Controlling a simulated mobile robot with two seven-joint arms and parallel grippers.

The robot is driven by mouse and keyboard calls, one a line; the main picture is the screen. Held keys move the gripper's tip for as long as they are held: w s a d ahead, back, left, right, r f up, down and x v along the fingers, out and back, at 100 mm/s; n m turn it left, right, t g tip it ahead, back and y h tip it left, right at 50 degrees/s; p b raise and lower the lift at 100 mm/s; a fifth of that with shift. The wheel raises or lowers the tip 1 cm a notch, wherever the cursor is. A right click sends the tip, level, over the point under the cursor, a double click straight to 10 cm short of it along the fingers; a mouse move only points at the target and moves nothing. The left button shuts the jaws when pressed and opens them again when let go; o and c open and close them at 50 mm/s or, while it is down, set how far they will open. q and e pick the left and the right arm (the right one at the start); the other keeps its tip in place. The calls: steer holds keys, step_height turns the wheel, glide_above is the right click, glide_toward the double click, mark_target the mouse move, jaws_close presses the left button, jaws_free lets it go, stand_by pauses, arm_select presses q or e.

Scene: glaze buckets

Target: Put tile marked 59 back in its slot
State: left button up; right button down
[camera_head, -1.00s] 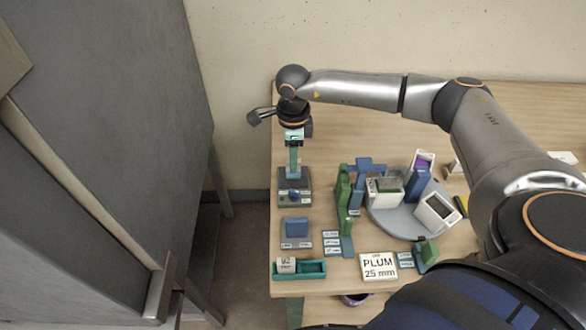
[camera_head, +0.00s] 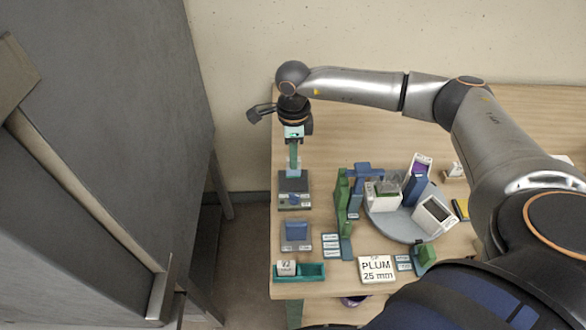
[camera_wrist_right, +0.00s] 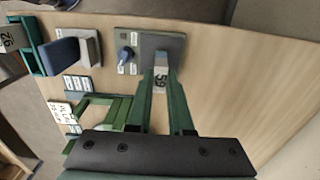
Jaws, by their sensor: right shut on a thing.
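My right gripper (camera_head: 293,172) points down at the grey block with a knob (camera_head: 293,186) at the table's left side. In the right wrist view, its two green fingers (camera_wrist_right: 161,88) are shut on a small pale tile marked 59 (camera_wrist_right: 160,78). The tile is over or at the edge of the grey block (camera_wrist_right: 166,46); I cannot tell whether they touch. In the head view the tile is not clear. A teal tray (camera_head: 313,271) stands at the front left with another marked tile (camera_head: 286,267) at its left end; its right part looks empty. My left gripper is not in view.
A blue block on a grey base (camera_head: 297,233) stands between the grey block and the tray. Green and blue stands (camera_head: 342,195), a round grey turntable (camera_head: 385,222) with containers, and a PLUM 25 mm sign (camera_head: 377,269) lie to the right.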

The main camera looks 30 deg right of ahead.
steer(key=shift+r+p, duration=1.55)
steer(key=shift+r, duration=1.15)
steer(key=shift+a+f, duration=0.1)
